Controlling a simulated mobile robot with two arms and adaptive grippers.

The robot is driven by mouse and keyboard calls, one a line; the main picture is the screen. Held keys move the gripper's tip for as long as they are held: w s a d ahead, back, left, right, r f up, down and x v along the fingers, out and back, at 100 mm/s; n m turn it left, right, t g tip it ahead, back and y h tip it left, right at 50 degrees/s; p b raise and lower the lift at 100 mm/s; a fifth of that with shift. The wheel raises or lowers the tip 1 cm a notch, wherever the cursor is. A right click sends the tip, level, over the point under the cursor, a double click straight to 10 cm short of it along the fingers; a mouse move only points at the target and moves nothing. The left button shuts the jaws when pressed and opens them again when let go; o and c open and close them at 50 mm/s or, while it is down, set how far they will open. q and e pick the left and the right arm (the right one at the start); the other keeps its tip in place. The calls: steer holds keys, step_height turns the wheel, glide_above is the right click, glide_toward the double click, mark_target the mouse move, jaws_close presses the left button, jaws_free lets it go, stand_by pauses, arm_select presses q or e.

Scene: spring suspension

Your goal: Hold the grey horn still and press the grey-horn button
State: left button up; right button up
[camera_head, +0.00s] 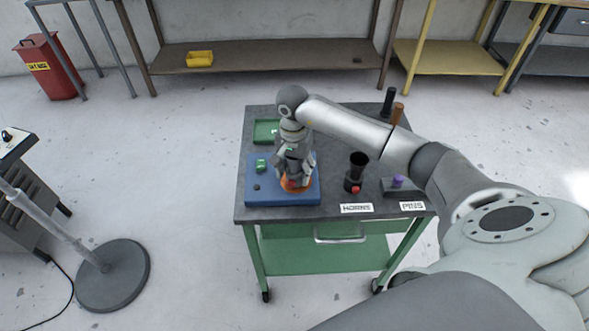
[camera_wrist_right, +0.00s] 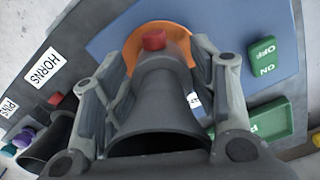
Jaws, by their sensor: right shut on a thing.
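The grey horn (camera_wrist_right: 158,95) is between the fingers of my right gripper (camera_wrist_right: 160,85), which is shut on it. Its wide mouth faces the wrist camera. The red button (camera_wrist_right: 153,40) shows at its far end, over the orange ring (camera_wrist_right: 178,35). In the head view my right gripper (camera_head: 292,168) points down at the orange ring (camera_head: 292,187) on the blue mat (camera_head: 270,198), and mostly hides the horn. Whether the horn touches the ring or mat I cannot tell. My left gripper is not in view.
A black horn (camera_head: 358,162) with a red button stands by the HORNS label (camera_head: 356,208). A purple pin (camera_head: 398,181) stands near the PINS label (camera_head: 412,206). A green on/off switch (camera_wrist_right: 265,60) and green tray (camera_head: 265,132) are nearby. Black and brown upright handles stand at the table's back right.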

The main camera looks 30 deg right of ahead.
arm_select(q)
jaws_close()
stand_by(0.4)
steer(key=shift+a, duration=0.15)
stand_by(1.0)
